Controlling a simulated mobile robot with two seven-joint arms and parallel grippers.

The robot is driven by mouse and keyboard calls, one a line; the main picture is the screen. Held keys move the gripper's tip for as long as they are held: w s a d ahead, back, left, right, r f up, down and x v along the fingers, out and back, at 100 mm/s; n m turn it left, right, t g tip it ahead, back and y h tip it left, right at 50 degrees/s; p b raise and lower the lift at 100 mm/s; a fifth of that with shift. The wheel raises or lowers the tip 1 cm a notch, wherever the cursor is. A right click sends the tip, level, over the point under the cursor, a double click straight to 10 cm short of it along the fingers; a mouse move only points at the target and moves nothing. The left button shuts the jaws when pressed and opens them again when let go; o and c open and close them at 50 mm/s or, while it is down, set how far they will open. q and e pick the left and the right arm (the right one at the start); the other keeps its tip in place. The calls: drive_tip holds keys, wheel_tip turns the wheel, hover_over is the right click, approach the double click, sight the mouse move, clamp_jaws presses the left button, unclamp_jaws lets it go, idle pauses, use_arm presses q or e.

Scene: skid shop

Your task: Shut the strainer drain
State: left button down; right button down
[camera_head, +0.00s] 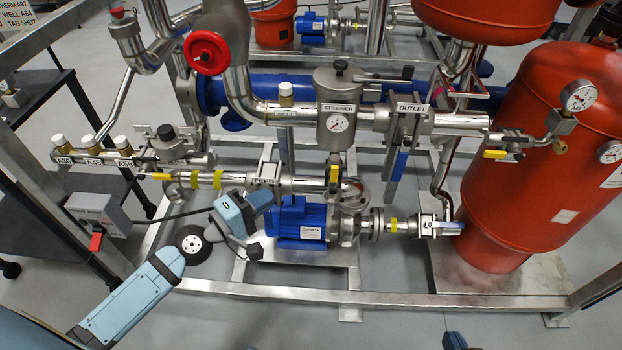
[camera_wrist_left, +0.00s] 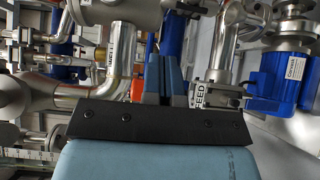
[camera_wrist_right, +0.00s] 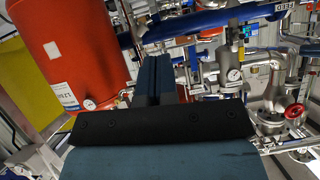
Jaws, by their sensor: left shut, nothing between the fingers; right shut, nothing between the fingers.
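The strainer (camera_head: 337,130) is a steel pot with a STRAINER label and a round gauge, on the upper pipe left of the OUTLET valve. A small yellow-handled valve (camera_head: 333,173) is directly below it; I cannot tell whether this is its drain, as no drain label is legible. My left gripper (camera_head: 264,197) is shut and empty, left of and below that valve, in front of the feed pipe by the blue pump; its shut fingers show in the left wrist view (camera_wrist_left: 166,75). My right gripper (camera_head: 456,340) barely shows at the bottom edge; its fingers are shut and empty in the right wrist view (camera_wrist_right: 155,80).
The blue pump (camera_head: 298,222) stands on the skid beside my left gripper. A FEED valve (camera_head: 265,172) is close behind it. A red tank (camera_head: 520,170) stands at the right. The skid's front rail (camera_head: 390,298) crosses low, with open floor in front. A grey box with a red switch (camera_head: 97,212) is at the left.

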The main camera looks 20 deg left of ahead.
sight(334, 181)
use_arm(q)
drive_tip(key=s+d+p+x, duration=0.1)
drive_tip(key=d+x, duration=0.1)
drive_tip(key=x, duration=1)
drive_tip(key=shift+w+d+p, duration=0.15)
drive_tip(key=shift+d+p, duration=0.25)
drive_tip(key=shift+d, duration=0.05)
use_arm(e)
drive_tip(key=shift+d, duration=0.25)
drive_tip(key=shift+r, duration=0.1)
